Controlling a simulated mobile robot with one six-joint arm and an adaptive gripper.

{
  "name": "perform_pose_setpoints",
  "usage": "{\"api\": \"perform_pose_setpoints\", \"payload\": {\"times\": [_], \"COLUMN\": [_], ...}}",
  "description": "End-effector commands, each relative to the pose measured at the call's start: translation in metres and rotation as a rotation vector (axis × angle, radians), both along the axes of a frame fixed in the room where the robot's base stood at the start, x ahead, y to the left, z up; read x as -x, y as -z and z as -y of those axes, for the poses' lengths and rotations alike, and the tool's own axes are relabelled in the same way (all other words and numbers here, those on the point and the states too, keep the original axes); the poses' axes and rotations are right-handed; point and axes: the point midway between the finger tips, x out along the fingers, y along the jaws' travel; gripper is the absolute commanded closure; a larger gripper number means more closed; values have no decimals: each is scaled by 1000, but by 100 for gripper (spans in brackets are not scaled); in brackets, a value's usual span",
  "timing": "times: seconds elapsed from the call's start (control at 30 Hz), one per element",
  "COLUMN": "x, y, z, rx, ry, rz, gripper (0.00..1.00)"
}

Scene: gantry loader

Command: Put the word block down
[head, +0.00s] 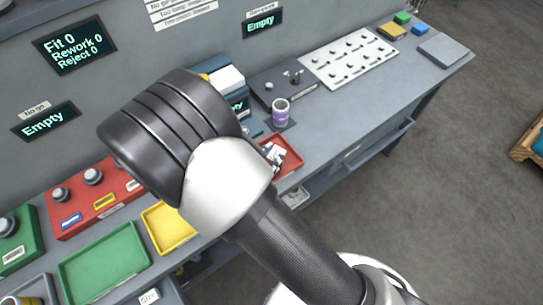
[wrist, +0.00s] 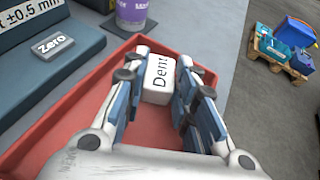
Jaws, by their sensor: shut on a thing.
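The word block is a small white block (wrist: 158,80) with "Dent" in black on its top. In the wrist view it is between the fingers of my gripper (wrist: 160,85), which are shut on it. The block is inside or just over the red tray (wrist: 62,128); whether it touches the tray floor I cannot tell. In the head view my gripper (head: 276,156) is over the red tray (head: 291,170), partly hidden behind my arm. A white bit of the block shows there too small to read.
A purple cup (head: 280,112) stands just behind the red tray. A green tray (head: 104,262) and a yellow tray (head: 168,228) lie to the left. A blue-grey device with a "Zero" button (wrist: 52,44) borders the tray at left. The bench edge is close on the right.

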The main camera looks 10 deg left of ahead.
Motion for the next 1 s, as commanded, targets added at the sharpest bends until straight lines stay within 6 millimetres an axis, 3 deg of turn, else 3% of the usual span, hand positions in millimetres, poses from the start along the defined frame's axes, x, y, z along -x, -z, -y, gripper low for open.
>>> {"api": "perform_pose_setpoints", "payload": {"times": [0.3, 0.7, 1.0], "x": [0, 0, 51], "y": [1, -5, -28], "z": [0, 0, -18], "rx": [0, 0, 0], "ry": [0, 0, -8], "rz": [0, 0, 0], "gripper": [54, 54, 54]}}
